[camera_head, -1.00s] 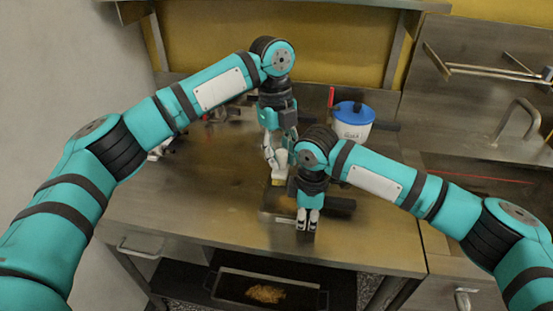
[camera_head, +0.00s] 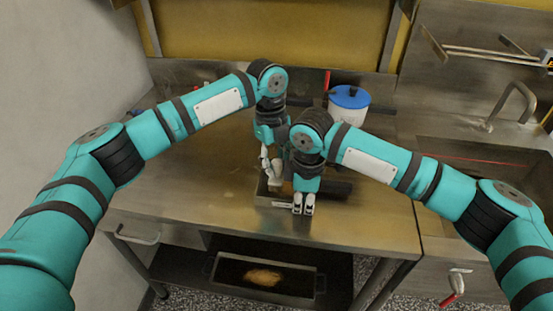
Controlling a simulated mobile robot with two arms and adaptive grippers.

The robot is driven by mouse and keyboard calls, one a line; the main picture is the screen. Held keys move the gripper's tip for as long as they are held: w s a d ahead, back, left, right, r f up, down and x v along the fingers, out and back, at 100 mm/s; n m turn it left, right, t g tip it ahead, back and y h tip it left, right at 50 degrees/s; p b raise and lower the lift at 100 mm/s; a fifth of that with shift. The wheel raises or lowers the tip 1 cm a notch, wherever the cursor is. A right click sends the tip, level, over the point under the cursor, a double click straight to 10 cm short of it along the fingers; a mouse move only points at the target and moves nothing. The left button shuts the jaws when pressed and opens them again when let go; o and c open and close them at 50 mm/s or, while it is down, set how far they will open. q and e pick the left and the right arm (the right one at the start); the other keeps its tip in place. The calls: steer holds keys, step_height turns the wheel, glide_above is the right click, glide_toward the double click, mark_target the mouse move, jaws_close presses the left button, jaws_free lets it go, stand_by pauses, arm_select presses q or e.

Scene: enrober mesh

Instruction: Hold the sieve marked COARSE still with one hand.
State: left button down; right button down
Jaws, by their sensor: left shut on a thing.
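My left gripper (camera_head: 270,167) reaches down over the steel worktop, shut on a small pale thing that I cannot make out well. No COARSE mark is readable. My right gripper (camera_head: 304,205) points down at the front of that thing, and its two pale fingertips are close together. My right wrist hides much of the middle. A dark bar (camera_head: 338,188) sticks out to the right behind my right gripper.
A white tub with a blue lid (camera_head: 349,103) stands at the back right of the worktop (camera_head: 190,190). A sink with a tap (camera_head: 515,100) is at the right. A dark tray (camera_head: 308,283) with yellowish stuff sits on the shelf below. The left worktop is mostly clear.

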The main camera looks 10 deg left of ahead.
arm_select(q)
steer(key=shift+f, duration=0.45)
stand_by(0.8)
steer(key=shift+d+f, duration=0.1)
steer(key=shift+d, duration=1.9)
steer(key=shift+a+r, duration=0.2)
steer(key=shift+a, duration=1.9)
steer(key=shift+d+f, duration=0.2)
steer(key=shift+d, duration=1.9)
steer(key=shift+a+r, duration=0.2)
steer(key=shift+a, duration=1.9)
steer(key=shift+d, duration=0.1)
steer(key=shift+r, duration=3.05)
